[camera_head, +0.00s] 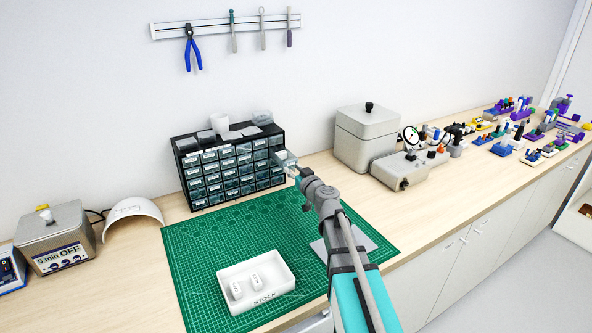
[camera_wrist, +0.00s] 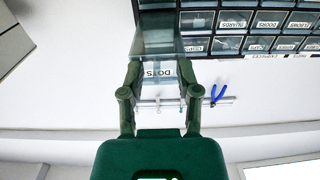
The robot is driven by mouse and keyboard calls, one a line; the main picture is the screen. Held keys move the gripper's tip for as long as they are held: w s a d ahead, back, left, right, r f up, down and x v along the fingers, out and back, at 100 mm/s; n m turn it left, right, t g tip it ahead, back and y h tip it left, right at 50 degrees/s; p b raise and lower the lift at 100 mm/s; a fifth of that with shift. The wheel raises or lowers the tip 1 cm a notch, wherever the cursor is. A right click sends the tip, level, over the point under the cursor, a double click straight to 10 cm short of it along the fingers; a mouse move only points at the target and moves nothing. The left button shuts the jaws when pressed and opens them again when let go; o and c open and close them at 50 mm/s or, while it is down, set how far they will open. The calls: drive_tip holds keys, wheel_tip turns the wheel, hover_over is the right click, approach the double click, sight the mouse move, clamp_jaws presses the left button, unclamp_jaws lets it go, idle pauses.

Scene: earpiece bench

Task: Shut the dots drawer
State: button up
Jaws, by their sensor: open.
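The dots drawer (camera_head: 286,158) is a clear drawer that sticks out from the right side of the black drawer cabinet (camera_head: 230,165), near its upper right. My gripper (camera_head: 293,172) is right at the drawer's front end. In the wrist view, which is upside down, the drawer (camera_wrist: 160,45) extends from the cabinet and its DOTS label faces me. My gripper (camera_wrist: 158,72) is open, with one finger at each side of the label. I cannot tell whether the fingers touch the drawer front.
The other drawers look shut. A green cutting mat (camera_head: 215,240) lies in front of the cabinet, with a white STOCK tray (camera_head: 256,283) on it. A grey lidded box (camera_head: 365,138) and a gauge unit (camera_head: 403,170) stand to the right. Small containers sit on the cabinet top.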

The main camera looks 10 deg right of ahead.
sight(282, 158)
drive_tip(key=shift+d, duration=0.15)
clamp_jaws()
drive_tip(key=shift+w, duration=0.1)
drive_tip(key=x, duration=1.1)
unclamp_jaws()
